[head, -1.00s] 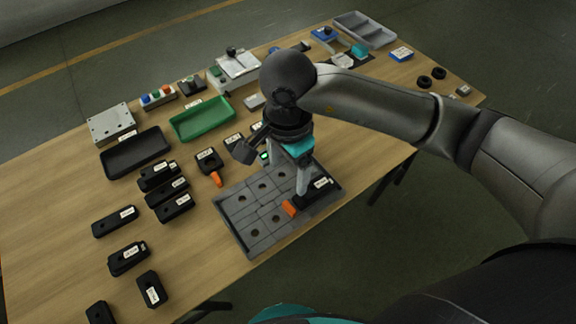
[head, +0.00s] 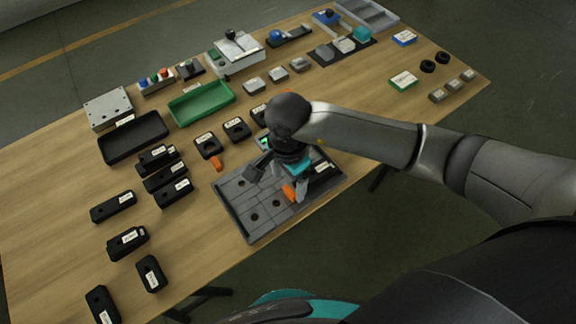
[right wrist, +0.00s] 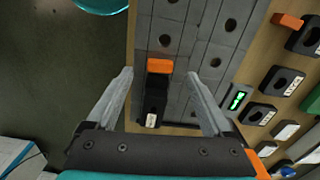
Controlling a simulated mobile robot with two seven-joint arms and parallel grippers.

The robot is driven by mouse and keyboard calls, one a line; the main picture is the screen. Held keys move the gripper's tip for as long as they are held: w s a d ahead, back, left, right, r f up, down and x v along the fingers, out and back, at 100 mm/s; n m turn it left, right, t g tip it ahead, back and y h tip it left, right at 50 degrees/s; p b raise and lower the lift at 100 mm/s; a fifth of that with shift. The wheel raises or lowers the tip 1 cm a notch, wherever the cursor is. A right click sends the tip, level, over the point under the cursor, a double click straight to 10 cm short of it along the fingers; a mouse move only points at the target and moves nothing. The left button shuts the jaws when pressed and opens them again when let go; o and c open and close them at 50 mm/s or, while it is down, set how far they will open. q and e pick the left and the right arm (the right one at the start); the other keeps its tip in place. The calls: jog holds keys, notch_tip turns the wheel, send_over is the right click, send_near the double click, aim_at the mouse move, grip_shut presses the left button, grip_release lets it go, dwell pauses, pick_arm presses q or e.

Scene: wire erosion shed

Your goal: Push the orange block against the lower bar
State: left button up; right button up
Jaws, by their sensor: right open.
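The orange block (head: 289,193) lies on the grey plate with holes (head: 238,196), near its right part. In the right wrist view the orange block (right wrist: 160,66) sits at the end of a black labelled piece (right wrist: 155,98). My right gripper (head: 300,188) is low over the plate. In the right wrist view its open fingers (right wrist: 160,77) stand on either side of the orange block and black piece, with gaps at both sides. I cannot single out the lower bar; the plate's rim is partly hidden by my right arm. My left gripper is not in view.
A black holder with an orange tab (head: 215,163) stands just beyond the plate. Several black labelled blocks (head: 113,207) lie left of it. A black tray (head: 133,138) and a green tray (head: 201,103) lie farther back.

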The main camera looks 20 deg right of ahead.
aim_at(288, 193)
jog(key=shift+f+b, duration=0.3)
jog(key=shift+f, duration=1.95)
grip_shut()
grip_release()
jog(key=shift+r+p, duration=1)
jog(key=shift+r, duration=6.65)
